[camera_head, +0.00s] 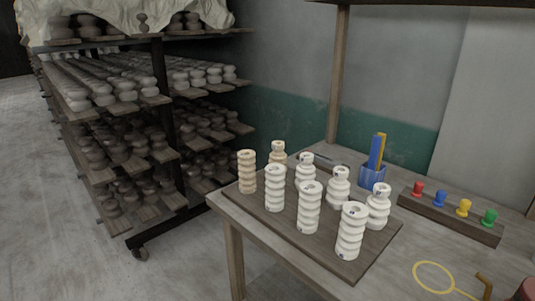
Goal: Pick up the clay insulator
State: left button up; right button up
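Several ribbed clay insulators stand upright on a dark board (278,228) on the wooden table. The white ones include a front right insulator (350,232), a front middle insulator (309,208) and a front left insulator (274,188). A beige insulator (247,172) stands at the board's left corner, and another beige insulator (278,153) stands at the back. More white insulators (338,187) stand behind the front row, one at the right (377,206), partly overlapped. Neither of my grippers shows in the head view.
A blue cup (372,176) holds blue and yellow items at the table's back. A wooden block (450,215) carries coloured knobs. A yellow ring tool (434,277) lies at front right. A loaded shelf rack (160,85) stands left; the floor (60,230) before it is clear.

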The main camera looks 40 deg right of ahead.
aim_at(305, 171)
jog(key=i, duration=2.4)
jog(key=i+z, duration=0.1)
jog(key=z, duration=0.3)
jog(key=i+z, duration=0.1)
jog(key=z, duration=0.35)
jog(key=i+j+z, duration=0.1)
jog(key=z, duration=0.3)
jog(key=j+z, duration=0.1)
jog(key=z, duration=0.3)
jog(key=i+j+z, duration=0.1)
jog(key=z, duration=0.35)
